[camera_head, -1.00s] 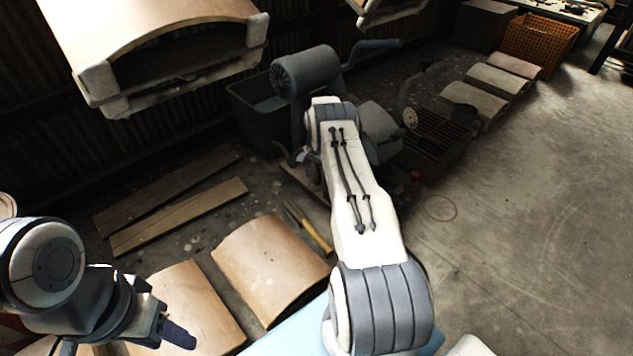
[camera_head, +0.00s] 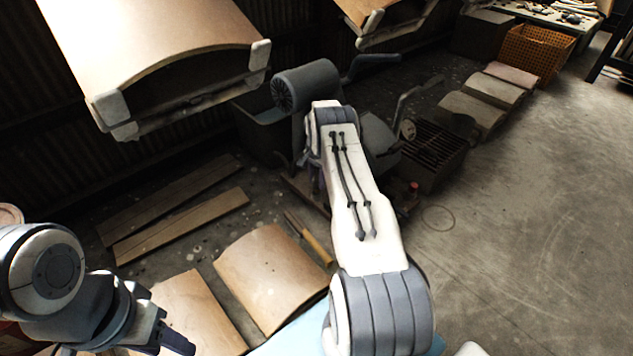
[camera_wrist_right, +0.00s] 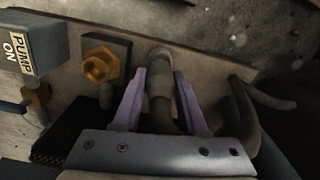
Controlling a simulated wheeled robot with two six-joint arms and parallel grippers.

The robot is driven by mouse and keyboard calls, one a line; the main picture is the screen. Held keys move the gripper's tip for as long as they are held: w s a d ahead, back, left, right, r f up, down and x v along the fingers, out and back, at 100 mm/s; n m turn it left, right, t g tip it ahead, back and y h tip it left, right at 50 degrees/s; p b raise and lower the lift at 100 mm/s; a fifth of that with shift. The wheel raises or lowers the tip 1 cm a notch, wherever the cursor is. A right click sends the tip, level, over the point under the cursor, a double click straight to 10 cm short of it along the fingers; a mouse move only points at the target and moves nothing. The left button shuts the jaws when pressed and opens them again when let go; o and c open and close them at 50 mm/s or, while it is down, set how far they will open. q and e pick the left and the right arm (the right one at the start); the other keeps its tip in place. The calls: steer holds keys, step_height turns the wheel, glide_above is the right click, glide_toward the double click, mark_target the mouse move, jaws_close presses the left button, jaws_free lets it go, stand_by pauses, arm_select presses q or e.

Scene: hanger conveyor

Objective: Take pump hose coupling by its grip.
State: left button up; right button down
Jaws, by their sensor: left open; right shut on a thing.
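In the right wrist view the pump hose coupling, a grey-tan cylindrical grip (camera_wrist_right: 159,86), stands between the purple fingers of my right gripper (camera_wrist_right: 160,100). The fingers are shut on it, one on each side. A dark hose (camera_wrist_right: 242,112) curves to the right of the fingers. In the head view my right forearm hides the coupling and most of the right gripper. My left gripper (camera_head: 172,338) is open and empty at the lower left, above the curved panels.
A brass fitting (camera_wrist_right: 101,66) on a dark plate and a "PUMP ON" box (camera_wrist_right: 32,48) sit left of the right gripper. The grey motor (camera_head: 308,86) stands behind my right arm. A curved panel (camera_head: 160,40) hangs at upper left. Open floor (camera_head: 530,230) lies to the right.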

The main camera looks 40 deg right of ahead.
steer(key=s+d+r+p, duration=0.3)
steer(key=s+r+p, duration=0.5)
steer(key=s, duration=0.3)
steer(key=shift+d, duration=0.35)
